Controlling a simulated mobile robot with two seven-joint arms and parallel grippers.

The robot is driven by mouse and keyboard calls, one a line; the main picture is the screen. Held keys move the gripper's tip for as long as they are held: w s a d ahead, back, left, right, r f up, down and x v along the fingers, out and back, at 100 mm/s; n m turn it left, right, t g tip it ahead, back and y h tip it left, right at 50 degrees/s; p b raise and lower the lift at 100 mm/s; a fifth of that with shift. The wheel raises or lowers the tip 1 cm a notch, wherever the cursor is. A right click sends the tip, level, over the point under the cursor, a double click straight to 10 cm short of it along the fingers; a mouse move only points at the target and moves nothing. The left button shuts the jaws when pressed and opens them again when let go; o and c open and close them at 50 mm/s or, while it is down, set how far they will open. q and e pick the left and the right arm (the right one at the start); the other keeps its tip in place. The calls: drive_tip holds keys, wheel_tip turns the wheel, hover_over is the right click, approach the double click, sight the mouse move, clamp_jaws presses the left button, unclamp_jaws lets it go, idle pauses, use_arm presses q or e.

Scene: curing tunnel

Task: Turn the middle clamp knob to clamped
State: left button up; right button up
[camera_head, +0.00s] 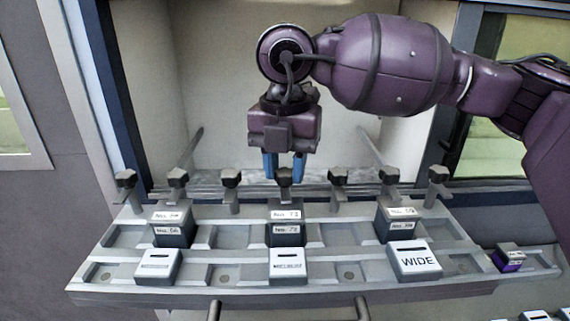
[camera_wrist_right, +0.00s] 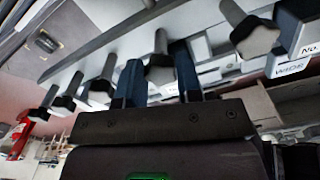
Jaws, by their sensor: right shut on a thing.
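A row of several dark, lobed clamp knobs on grey posts runs along the back of the grey stepped rack (camera_head: 210,290). The middle clamp knob (camera_head: 285,174) sits between the blue fingertips of my right gripper (camera_head: 285,165), which reaches down from above. In the right wrist view the middle knob (camera_wrist_right: 160,72) also shows between the two dark blue fingers of my right gripper (camera_wrist_right: 158,75), which is shut on it. The fingers partly cover the knob in the head view, and I cannot tell its turned position. My left gripper is in neither view.
Neighbouring knobs (camera_head: 231,177) and (camera_head: 338,177) stand close on either side. Labelled blocks, one a WIDE block (camera_head: 415,262), sit in the rack's front rows. A purple-sided block (camera_head: 509,258) lies at the right. The open tunnel chamber (camera_head: 215,90) is behind.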

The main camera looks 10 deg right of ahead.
sight(286, 170)
drive_tip(key=shift+r+m, duration=0.1)
drive_tip(key=shift+m, duration=0.2)
drive_tip(key=o, duration=0.9)
drive_tip(key=shift+o, duration=0.2)
wheel_tip(286, 170, up, 11)
idle(0.4)
